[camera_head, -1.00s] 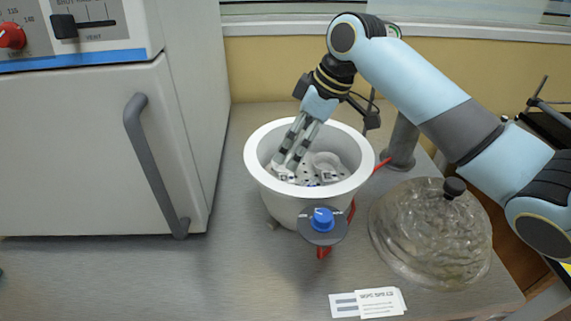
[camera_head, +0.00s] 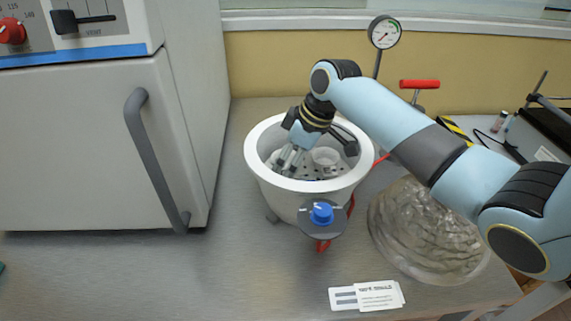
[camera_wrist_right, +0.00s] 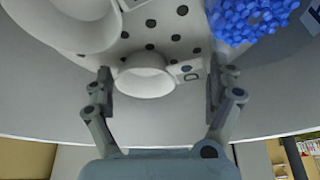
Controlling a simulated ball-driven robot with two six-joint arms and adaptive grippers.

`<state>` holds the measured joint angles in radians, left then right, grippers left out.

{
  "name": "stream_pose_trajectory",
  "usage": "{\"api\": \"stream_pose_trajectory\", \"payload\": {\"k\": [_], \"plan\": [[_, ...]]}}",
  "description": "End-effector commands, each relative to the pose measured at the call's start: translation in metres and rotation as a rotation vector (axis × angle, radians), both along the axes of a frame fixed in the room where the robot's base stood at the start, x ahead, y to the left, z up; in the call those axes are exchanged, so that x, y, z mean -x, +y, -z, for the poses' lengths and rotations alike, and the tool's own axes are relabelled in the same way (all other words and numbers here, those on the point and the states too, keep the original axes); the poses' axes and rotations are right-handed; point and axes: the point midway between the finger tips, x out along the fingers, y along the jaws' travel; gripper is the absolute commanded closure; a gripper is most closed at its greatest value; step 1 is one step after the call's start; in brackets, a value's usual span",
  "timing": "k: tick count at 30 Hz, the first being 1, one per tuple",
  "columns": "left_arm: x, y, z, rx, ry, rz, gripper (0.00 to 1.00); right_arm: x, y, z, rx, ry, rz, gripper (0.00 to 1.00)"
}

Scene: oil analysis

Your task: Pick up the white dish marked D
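A small white dish (camera_wrist_right: 146,76) shows in the right wrist view, with a flat tab (camera_wrist_right: 190,75) at its right that carries a D. My right gripper (camera_wrist_right: 160,88) is open, one finger on each side of the dish and tab; I see no clear grip on either. In the head view my right gripper (camera_head: 288,160) reaches down inside a white round pot (camera_head: 262,178). Its fingertips are partly hidden there, and I cannot tell the D dish apart in that view. My left gripper is not in view.
A larger white dish (camera_wrist_right: 62,25) and blue beads (camera_wrist_right: 248,16) lie near the D dish on a perforated plate (camera_wrist_right: 170,20). A clear lid (camera_head: 425,240) lies right of the pot. Cards (camera_head: 368,296) lie in front. A grey oven (camera_head: 75,150) stands at the left.

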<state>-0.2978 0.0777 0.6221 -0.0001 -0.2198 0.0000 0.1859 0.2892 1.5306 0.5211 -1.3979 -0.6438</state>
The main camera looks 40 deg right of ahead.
Motion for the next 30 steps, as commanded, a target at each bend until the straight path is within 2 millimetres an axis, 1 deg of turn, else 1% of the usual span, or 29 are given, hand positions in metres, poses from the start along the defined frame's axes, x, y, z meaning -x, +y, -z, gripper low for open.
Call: {"api": "stream_pose_trajectory", "payload": {"k": [1, 6, 7, 8, 14, 17, 20, 23, 26, 27, 29, 30], "plan": [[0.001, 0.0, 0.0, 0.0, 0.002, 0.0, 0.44, 0.0, 0.0, 0.0, 0.0, 0.0, 0.0, 0.2], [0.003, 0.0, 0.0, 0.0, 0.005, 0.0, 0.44, 0.0, 0.0, 0.0, 0.0, 0.0, 0.0, 0.42], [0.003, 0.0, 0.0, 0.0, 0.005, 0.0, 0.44, 0.0, 0.0, 0.0, 0.0, 0.0, 0.0, 0.46], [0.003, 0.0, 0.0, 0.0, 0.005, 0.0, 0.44, 0.0, 0.0, 0.0, 0.0, 0.0, 0.0, 0.47], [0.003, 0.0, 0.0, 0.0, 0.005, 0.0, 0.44, 0.0, 0.0, 0.0, 0.0, 0.0, 0.0, 0.47], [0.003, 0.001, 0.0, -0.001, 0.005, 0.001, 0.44, 0.0, 0.0, -0.004, 0.001, -0.001, 0.0, 0.47], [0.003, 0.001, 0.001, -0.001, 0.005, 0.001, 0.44, -0.001, 0.0, -0.012, 0.0, -0.002, -0.001, 0.47], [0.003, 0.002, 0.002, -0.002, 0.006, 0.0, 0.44, -0.001, -0.001, -0.026, 0.002, -0.004, -0.001, 0.47], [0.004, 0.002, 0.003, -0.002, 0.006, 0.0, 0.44, 0.0, -0.002, -0.044, 0.003, -0.003, 0.0, 0.47], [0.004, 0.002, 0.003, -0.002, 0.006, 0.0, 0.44, 0.006, -0.013, -0.047, 0.008, 0.0, 0.0, 0.47], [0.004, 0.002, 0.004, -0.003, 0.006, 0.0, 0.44, 0.013, -0.024, -0.055, 0.008, 0.0, 0.0, 0.47], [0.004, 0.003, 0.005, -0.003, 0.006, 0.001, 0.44, 0.018, -0.033, -0.06, 0.01, -0.001, 0.0, 0.47]]}}
